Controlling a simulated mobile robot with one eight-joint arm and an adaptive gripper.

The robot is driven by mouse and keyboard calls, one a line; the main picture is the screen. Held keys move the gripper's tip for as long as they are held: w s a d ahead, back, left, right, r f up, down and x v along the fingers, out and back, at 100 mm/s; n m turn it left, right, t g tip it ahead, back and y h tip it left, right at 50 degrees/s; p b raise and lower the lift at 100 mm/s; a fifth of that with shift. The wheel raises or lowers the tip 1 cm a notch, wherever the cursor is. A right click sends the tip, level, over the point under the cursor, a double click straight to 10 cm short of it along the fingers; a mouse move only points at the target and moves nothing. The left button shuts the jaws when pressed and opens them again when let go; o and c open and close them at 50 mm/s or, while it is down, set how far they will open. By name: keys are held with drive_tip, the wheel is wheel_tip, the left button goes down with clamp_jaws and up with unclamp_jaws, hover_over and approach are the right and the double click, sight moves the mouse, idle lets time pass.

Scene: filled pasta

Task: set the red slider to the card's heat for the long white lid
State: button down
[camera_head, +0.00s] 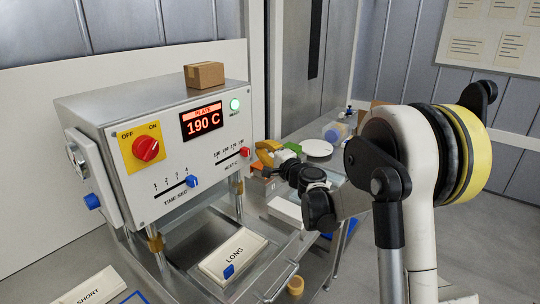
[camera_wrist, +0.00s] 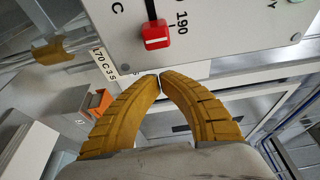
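The red slider (camera_head: 245,152) sits at the right end of the heat scale on the machine front. In the wrist view the red slider (camera_wrist: 155,36) is beside the printed 190. The display (camera_head: 202,121) reads PLATE 190 C. My gripper (camera_head: 262,152) is at the panel's right edge, close to the slider. In the wrist view my gripper (camera_wrist: 160,78) has its yellow fingertips together, empty, apart from the slider. The long white lid (camera_head: 222,266), marked LONG, lies in front of the press. A small label (camera_wrist: 103,62) seems to read 170 C 3 S, partly cut off.
The blue time slider (camera_head: 192,181) and red-on-yellow knob (camera_head: 146,149) share the panel. A SHORT lid (camera_head: 90,288) lies front left. A cardboard box (camera_head: 204,74) stands on the machine. The wall board (camera_head: 500,30) holds several cards, too small to read.

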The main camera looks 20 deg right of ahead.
sight(248, 154)
drive_tip(key=shift+s+a+r, duration=0.1)
drive_tip(key=shift+s+a, duration=0.85)
drive_tip(key=shift+a, duration=0.05)
drive_tip(key=shift+s+a, duration=0.1)
drive_tip(key=shift+a, duration=0.1)
drive_tip(key=s+a, duration=0.2)
drive_tip(key=a, duration=0.1)
drive_tip(key=shift+b, duration=0.35)
drive_tip(key=shift+d, duration=0.15)
drive_tip(key=shift+w, duration=0.1)
